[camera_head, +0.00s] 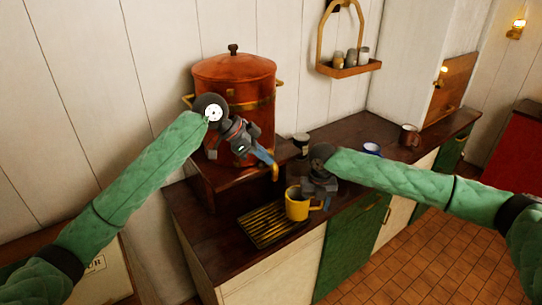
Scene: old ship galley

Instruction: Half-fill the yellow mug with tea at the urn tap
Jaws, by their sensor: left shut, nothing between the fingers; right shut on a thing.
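The copper tea urn (235,78) stands on a dark wooden stand against the wall. Its brass tap spout (275,172) shows low on its right front. My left gripper (262,155) is shut and empty, in front of the urn's lower part, close to the tap. It hides the upper part of the tap. The yellow mug (296,206) is upright, below and slightly right of the spout. My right gripper (318,195) is shut on the mug at its handle side. I cannot tell how much tea is in the mug, nor see any stream.
A slatted brass drip tray (266,228) lies on the dark counter left of the mug. A hanging wooden rack (349,70) holds small jars.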

